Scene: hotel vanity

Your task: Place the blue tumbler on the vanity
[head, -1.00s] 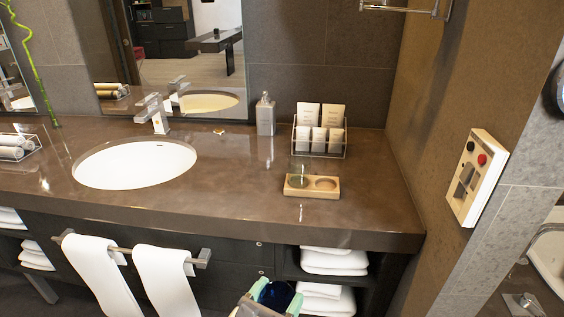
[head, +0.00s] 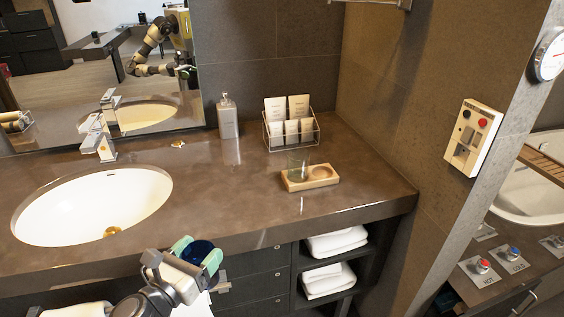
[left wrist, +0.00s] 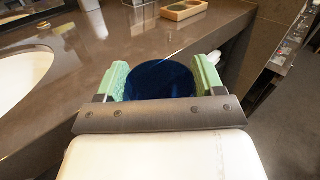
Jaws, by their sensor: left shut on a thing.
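The blue tumbler (head: 200,253) is a dark blue cup between the green fingers of my left gripper (head: 196,256), which is shut on it. In the left wrist view the tumbler (left wrist: 160,80) sits between both green fingers (left wrist: 161,82). The gripper is at the front edge of the brown vanity (head: 240,190), which also shows in the left wrist view (left wrist: 110,50). The tumbler appears in front of the counter's edge; its exact height against the top is hard to tell. My right gripper is not seen.
Behind are a bottle (head: 228,117) and a rack of cards (head: 290,130). The sink (head: 95,205) is at left. Counter between sink and holder is clear.

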